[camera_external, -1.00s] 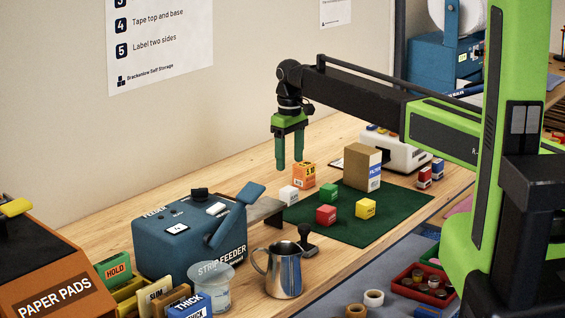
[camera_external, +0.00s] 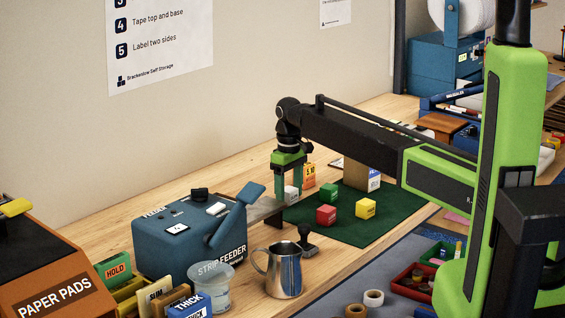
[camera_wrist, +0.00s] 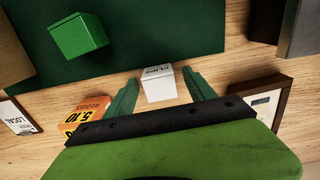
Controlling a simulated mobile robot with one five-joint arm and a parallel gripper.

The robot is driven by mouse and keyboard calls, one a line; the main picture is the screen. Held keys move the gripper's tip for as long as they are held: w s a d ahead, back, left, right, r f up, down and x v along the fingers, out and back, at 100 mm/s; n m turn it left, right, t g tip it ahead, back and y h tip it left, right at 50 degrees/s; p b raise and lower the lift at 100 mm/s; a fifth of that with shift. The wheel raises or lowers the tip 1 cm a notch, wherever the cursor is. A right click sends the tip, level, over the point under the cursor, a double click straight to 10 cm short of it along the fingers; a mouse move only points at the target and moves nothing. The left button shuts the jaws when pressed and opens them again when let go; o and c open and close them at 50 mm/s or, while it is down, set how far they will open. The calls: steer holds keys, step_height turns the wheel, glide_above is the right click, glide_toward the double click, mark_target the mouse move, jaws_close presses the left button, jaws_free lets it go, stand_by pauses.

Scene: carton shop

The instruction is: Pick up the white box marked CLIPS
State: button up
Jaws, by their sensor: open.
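The white CLIPS box (camera_wrist: 158,87) stands on the wooden bench by the edge of the green mat, with its marked face showing in the wrist view. In the outside view the white box (camera_external: 291,194) is partly hidden by a finger. My gripper (camera_wrist: 160,92) is open, with one green finger on each side of the box. Small gaps show between the fingers and the box. In the outside view my gripper (camera_external: 291,190) points straight down, its fingertips at about the box's height.
An orange box (camera_wrist: 85,115) is close by the left finger. A green block (camera_wrist: 78,37) is on the green mat (camera_wrist: 150,35), with a red block (camera_external: 326,215) and a yellow block (camera_external: 366,208). The blue strip feeder (camera_external: 185,240) stands left of my gripper.

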mark_target(292, 189)
steer(key=shift+r, duration=0.1)
jaws_close()
steer(key=r+p, duration=0.5)
steer(key=shift+d+r, duration=0.2)
steer(key=shift+d, duration=0.2)
steer(key=d+r+p, duration=0.5)
steer(key=d+p, duration=0.1)
steer(key=d, duration=0.5)
steer(key=shift+s+r, duration=0.2)
steer(key=shift+r, duration=0.1)
